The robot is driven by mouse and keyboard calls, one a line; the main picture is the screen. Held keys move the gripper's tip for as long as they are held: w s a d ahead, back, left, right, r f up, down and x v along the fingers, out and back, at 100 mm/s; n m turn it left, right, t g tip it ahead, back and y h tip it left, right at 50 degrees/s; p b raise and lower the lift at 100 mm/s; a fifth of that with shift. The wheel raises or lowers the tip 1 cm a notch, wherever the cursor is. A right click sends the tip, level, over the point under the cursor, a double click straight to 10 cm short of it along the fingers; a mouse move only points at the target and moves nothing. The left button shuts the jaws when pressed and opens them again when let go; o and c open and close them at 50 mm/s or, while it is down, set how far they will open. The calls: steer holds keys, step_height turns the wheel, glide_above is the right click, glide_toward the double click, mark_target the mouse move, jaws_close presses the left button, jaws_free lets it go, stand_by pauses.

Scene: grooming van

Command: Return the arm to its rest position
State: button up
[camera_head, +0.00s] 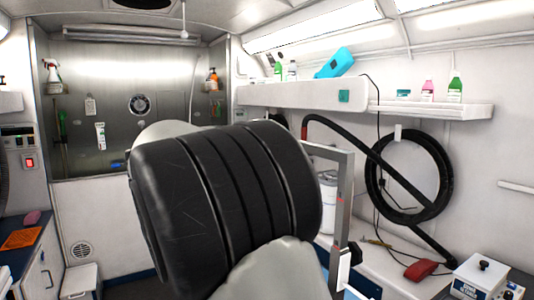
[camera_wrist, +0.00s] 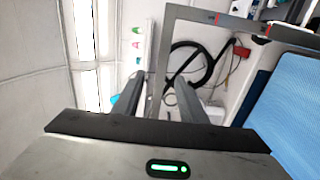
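My own arm (camera_head: 225,195), with its black ribbed section and pale links, fills the middle of the head view and hides much behind it. My gripper (camera_wrist: 157,85) shows in the wrist view, its two dark fingers spread apart, with nothing seen held. A grey metal bar frame (camera_wrist: 190,14) passes behind and between the fingers in that view; its distance from them is hard to tell. The same frame (camera_head: 344,190) stands just right of my arm in the head view. My gripper is not visible in the head view.
A white wall shelf (camera_head: 435,108) with bottles runs along the right wall. A coiled black hose (camera_head: 372,178) hangs below it. A blue surface (camera_wrist: 290,105) lies right in the wrist view. A white box (camera_head: 483,276) and red object (camera_head: 420,270) sit at the lower right.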

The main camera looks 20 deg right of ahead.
stand_by(0.5)
steer(key=s+d+f+y+p, duration=0.4)
steer(key=s+f+y, duration=0.5)
steer(key=s, duration=0.3)
steer(key=s+a+f+t+y+p, duration=0.1)
steer(key=s+a+f+y+p, duration=0.1)
steer(key=s+a+y, duration=0.2)
steer(key=s+a+f+m+t+y+p, duration=0.1)
steer(key=s+a+f+t+y+p, duration=0.1)
steer(key=s+a, duration=0.7)
steer(key=a+f+y, duration=0.1)
steer(key=a+y, duration=0.1)
steer(key=shift+s+a+f+m+y+p, duration=0.3)
steer(key=shift+s+y+p, duration=0.05)
steer(key=shift+y+p, duration=0.05)
